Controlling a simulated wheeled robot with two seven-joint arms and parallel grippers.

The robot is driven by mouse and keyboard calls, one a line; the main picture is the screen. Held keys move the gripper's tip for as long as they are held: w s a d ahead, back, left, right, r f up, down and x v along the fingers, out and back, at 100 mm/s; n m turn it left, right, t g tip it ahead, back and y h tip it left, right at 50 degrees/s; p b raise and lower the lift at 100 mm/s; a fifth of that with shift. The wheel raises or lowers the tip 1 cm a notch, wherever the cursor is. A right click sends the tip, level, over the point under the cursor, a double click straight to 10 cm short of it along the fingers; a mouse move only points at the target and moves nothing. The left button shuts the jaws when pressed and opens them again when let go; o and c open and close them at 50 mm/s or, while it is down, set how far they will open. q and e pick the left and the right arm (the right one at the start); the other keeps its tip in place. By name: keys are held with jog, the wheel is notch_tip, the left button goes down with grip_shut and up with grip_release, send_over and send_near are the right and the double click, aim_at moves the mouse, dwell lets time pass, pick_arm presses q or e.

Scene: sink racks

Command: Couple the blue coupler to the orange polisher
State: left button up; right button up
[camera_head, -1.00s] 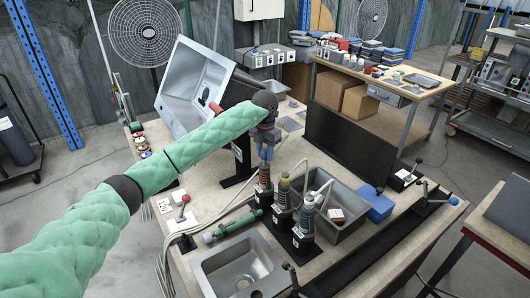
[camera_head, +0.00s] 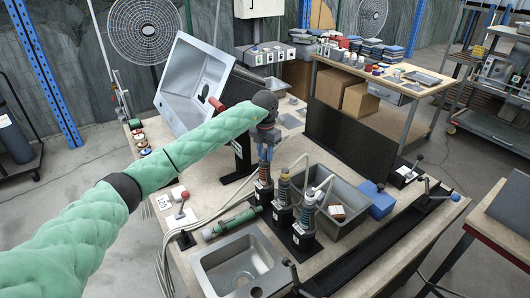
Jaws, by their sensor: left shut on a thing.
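My left gripper (camera_head: 267,150) points down above the leftmost of several upright tools at the back of the near sink. It is shut on a small bluish piece, which looks like the blue coupler; the fingers hide most of it. The tool under it has a reddish-orange upper part and looks like the orange polisher (camera_head: 264,174). It stands upright in a black holder. Coupler and polisher are in line and very close; I cannot tell whether they touch. My right gripper is not in view.
The near sink basin (camera_head: 238,265) is empty. A tilted steel sink (camera_head: 190,85) stands behind my arm.

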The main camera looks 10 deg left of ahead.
aim_at(265, 149)
pick_arm(q)
jog(key=shift+f, duration=0.3)
jog(key=o, duration=1)
jog(key=shift+r, duration=0.15)
jog(key=shift+r+b, duration=0.25)
jog(key=shift+b, duration=0.25)
notch_tip(265, 149, up, 6)
jog(key=shift+f+b, duration=0.1)
jog(key=shift+b, duration=1.1)
jog(key=shift+r, duration=0.65)
jog(key=shift+f, duration=0.1)
